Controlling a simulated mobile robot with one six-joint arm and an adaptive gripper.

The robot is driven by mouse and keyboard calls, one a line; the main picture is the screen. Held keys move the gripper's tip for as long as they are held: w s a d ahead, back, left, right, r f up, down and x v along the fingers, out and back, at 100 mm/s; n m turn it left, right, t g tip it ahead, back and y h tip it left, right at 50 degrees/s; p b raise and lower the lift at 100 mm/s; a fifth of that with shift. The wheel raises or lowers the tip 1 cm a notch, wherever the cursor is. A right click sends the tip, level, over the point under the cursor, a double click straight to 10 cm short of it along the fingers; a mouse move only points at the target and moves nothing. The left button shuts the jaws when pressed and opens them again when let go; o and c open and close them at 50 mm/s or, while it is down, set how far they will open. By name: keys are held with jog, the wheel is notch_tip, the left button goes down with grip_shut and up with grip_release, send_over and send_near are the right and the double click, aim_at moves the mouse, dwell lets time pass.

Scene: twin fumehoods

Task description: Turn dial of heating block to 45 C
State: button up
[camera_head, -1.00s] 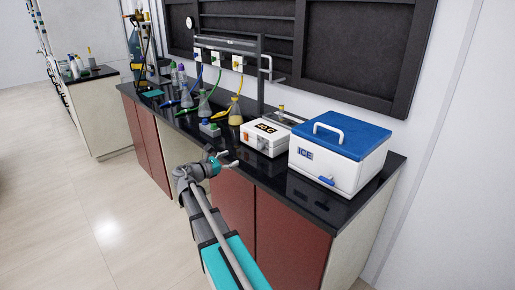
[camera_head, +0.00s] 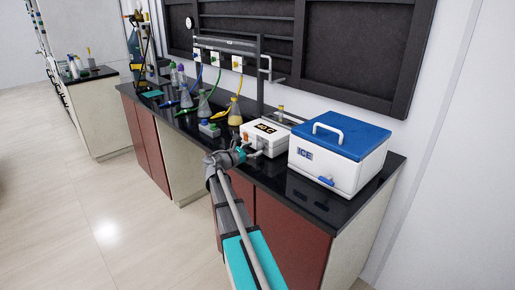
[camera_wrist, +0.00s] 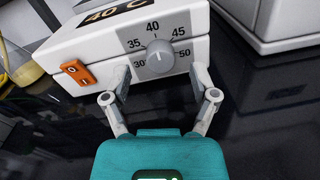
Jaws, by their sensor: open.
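The heating block (camera_head: 266,136) is a white box on the black bench, and it also shows in the wrist view (camera_wrist: 80,48). Its display (camera_wrist: 112,13) reads 40 C. Its grey dial (camera_wrist: 160,56) is on the front face, with a scale from 30 to 50 around it; the pointer mark is towards 40. My gripper (camera_head: 254,152) is at the front of the block. In the wrist view my gripper (camera_wrist: 160,84) is open, its fingers on either side of and just below the dial. I cannot tell whether they touch it. An orange switch (camera_wrist: 78,73) is left of the dial.
A white ice box (camera_head: 335,165) with a blue lid stands right of the block. A flask with yellow liquid (camera_head: 235,117) and other glassware stand to the left. The black bench top (camera_head: 300,195) is bare in front of the ice box.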

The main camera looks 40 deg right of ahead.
jog(key=shift+d, duration=1.15)
grip_shut()
jog(key=shift+m, duration=0.4)
jog(key=m, duration=0.9)
jog(key=shift+m+p, duration=0.35)
jog(key=shift+m, duration=0.05)
